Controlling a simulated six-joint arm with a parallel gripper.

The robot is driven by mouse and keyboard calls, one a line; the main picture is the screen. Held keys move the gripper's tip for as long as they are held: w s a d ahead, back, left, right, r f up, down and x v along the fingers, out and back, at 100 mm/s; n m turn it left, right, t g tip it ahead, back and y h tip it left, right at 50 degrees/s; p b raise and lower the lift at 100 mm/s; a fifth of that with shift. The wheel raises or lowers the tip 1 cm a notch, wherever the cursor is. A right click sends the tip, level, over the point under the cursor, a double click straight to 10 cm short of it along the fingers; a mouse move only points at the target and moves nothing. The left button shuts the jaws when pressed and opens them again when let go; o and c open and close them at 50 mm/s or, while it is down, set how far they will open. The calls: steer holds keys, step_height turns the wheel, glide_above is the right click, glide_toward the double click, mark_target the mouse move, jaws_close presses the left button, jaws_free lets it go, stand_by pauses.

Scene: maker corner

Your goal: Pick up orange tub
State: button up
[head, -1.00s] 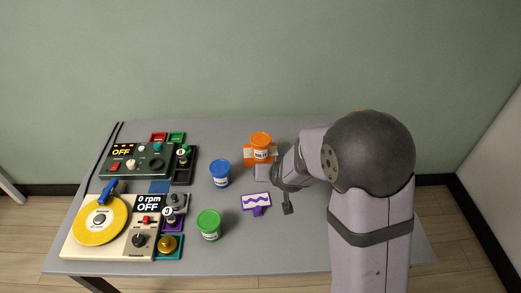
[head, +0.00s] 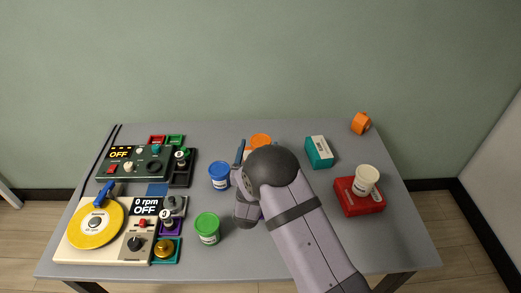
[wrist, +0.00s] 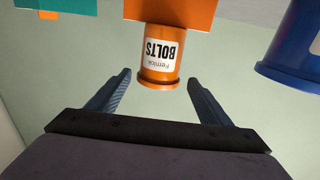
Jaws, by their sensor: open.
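The orange tub (head: 260,140) stands toward the back middle of the table in the head view, its lower part hidden by my arm. In the wrist view the orange tub (wrist: 160,62) appears upside down, with a white "BOLTS" label, against a flat orange piece (wrist: 170,12). My gripper (wrist: 157,82) is open and empty. Its two fingers point toward the tub, one to each side in the picture, with the lid near the fingertips. No contact shows. In the head view one dark finger (head: 239,152) shows left of the tub; the rest is hidden.
A blue tub (head: 219,176) stands close to the left of my gripper, and a green tub (head: 207,228) nearer the front.

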mark_target(262, 135)
steer(key=shift+w+d+p, duration=0.15)
steer(key=shift+w+p, duration=0.15)
steer(key=shift+w, duration=0.4)
steer(key=shift+w+d+p, duration=0.15)
steer(key=shift+w+p, duration=0.15)
steer(key=shift+w, duration=0.4)
steer(key=shift+w+d+f+p, duration=0.15)
steer(key=shift+w+p, duration=0.1)
steer(key=shift+w, duration=0.5)
steer(key=shift+w+d+r+p, duration=0.1)
steer(key=shift+w+p, duration=0.1)
steer(key=shift+w, duration=0.5)
steer(key=shift+w+d+f+p, duration=0.15)
steer(key=shift+w+p, duration=0.1)
steer(key=shift+w, duration=0.5)
steer(key=shift+r, duration=0.2)
steer(key=c, duration=1.5)
steer(key=shift+r, duration=0.1)
